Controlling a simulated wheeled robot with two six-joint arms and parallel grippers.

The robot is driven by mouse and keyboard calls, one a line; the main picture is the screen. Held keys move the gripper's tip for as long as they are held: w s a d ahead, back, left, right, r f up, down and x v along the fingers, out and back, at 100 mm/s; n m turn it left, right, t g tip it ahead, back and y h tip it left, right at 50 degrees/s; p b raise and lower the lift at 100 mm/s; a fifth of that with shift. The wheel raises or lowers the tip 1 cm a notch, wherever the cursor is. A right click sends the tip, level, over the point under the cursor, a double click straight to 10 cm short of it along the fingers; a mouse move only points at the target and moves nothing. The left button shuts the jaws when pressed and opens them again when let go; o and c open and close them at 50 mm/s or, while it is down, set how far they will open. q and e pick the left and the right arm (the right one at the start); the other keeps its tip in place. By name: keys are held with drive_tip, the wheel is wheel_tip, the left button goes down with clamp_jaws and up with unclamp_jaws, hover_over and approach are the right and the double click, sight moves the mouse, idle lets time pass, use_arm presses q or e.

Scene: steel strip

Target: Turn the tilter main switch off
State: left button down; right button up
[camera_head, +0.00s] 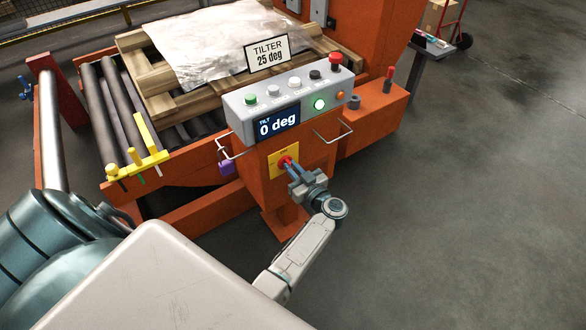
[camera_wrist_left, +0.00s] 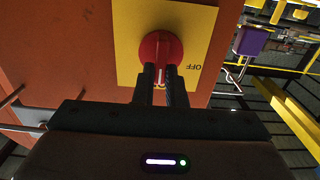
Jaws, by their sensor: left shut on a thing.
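The tilter main switch is a red rotary knob (camera_head: 286,161) on a yellow plate (camera_head: 274,172), on the front of the orange pedestal. In the left wrist view the knob (camera_wrist_left: 156,47) has a white mark at its lower edge, and an upside-down OFF label stands to the right on the yellow plate (camera_wrist_left: 205,20). The mark does not point at OFF. My left gripper (camera_head: 291,168) is shut on the knob; its dark fingers (camera_wrist_left: 161,80) sit on either side of the knob's lower part. My right gripper is not in view.
Above the switch, the grey control panel (camera_head: 240,107) has buttons, a lit green lamp (camera_head: 319,104) and a display (camera_head: 278,124) reading 0 deg. A purple padlock (camera_head: 226,167) hangs to the left. Wire guards flank the pedestal. Floor at right is clear.

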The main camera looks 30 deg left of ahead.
use_arm(q)
drive_tip(key=shift+n, duration=0.3)
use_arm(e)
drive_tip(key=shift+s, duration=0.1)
use_arm(q)
drive_tip(key=shift+s+a+f+n+b, duration=0.2)
drive_tip(key=shift+n+b, duration=0.65)
drive_tip(key=shift+n, duration=2)
drive_tip(key=shift+s+d+f+n+b, duration=0.2)
drive_tip(key=shift+n+b, duration=0.6)
drive_tip(key=shift+n, duration=2.1)
drive_tip(key=shift+s+a+f+n+b, duration=0.25)
drive_tip(key=shift+n+b, duration=0.6)
drive_tip(key=shift+n, duration=2)
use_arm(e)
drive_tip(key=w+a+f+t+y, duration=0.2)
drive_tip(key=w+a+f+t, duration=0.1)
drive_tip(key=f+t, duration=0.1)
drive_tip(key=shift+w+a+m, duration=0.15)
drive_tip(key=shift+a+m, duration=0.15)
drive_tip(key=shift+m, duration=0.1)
use_arm(q)
drive_tip(key=shift+w, duration=0.1)
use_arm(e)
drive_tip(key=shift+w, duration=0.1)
use_arm(q)
drive_tip(key=c, duration=1.5)
unclamp_jaws()
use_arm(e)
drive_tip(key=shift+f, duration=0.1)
